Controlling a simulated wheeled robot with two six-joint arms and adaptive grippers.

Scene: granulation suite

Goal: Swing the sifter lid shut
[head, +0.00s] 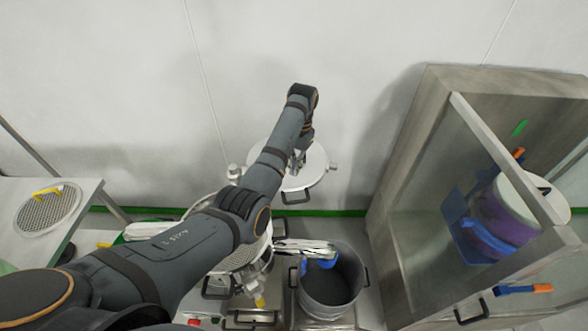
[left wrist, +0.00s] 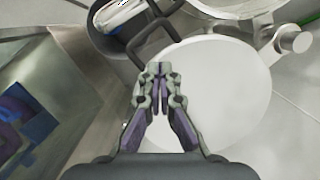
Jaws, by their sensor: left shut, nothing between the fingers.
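The sifter lid (head: 313,168) is a pale round disc standing open behind the sifter, with a dark loop handle (head: 296,198) on its near edge. The sifter (head: 236,262) is a round steel body with a mesh top, partly hidden by my left arm. My left gripper (head: 297,162) is in front of the lid, mostly hidden by its own arm. In the left wrist view my left gripper (left wrist: 160,72) is shut and empty. The white lid face (left wrist: 222,95) lies behind its fingers, and the dark handle (left wrist: 143,52) shows just past the fingertips. Contact with the lid cannot be told. My right gripper is out of view.
A dark open pot (head: 331,285) with a steel and blue item across its rim stands right of the sifter. A glass-fronted cabinet (head: 410,150) fills the right side. A table (head: 88,190) with a round mesh screen (head: 48,211) is at left.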

